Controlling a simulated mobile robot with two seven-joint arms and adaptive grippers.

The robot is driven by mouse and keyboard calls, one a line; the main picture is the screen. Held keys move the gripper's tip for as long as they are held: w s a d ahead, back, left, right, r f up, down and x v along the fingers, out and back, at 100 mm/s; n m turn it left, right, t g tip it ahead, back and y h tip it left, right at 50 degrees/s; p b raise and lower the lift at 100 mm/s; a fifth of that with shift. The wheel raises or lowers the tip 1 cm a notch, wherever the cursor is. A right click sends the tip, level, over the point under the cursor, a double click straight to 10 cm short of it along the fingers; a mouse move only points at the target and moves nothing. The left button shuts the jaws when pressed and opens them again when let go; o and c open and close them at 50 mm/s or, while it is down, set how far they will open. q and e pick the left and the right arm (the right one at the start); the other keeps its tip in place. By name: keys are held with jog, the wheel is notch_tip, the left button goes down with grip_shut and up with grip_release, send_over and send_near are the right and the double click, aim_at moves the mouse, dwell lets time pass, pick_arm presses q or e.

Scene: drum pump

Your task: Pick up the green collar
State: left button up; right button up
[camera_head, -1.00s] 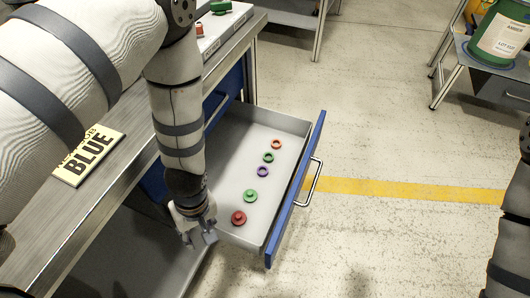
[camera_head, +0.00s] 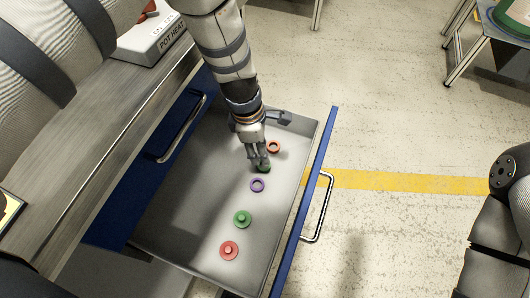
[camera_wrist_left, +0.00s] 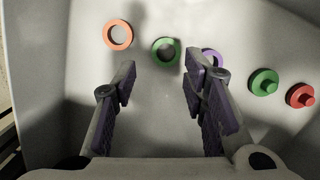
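The green collar (camera_wrist_left: 166,51) is a flat ring lying in the open drawer (camera_head: 185,200). In the wrist view it lies just beyond the fingertips, between their lines, with its opening showing. In the head view the green collar (camera_head: 264,168) is partly hidden by my left gripper (camera_head: 258,162). The left gripper points down into the drawer. In the wrist view its fingers (camera_wrist_left: 160,82) are spread wide with nothing between them. My right arm shows at the right edge, but its gripper is out of view.
An orange ring (camera_head: 273,146) and a purple ring (camera_head: 257,185) lie on either side of the collar. A green knobbed piece (camera_head: 243,218) and a red knobbed piece (camera_head: 229,250) lie nearer. The blue drawer front (camera_head: 305,200) and its handle (camera_head: 320,208) bound the right side.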

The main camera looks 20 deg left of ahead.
aim_at(264, 167)
pick_arm(q)
jog(key=f, duration=0.6)
jog(key=shift+s+d+b, duration=0.4)
jog(key=shift+w, duration=0.1)
jog(key=c, duration=0.4)
jog(key=shift+c, duration=0.2)
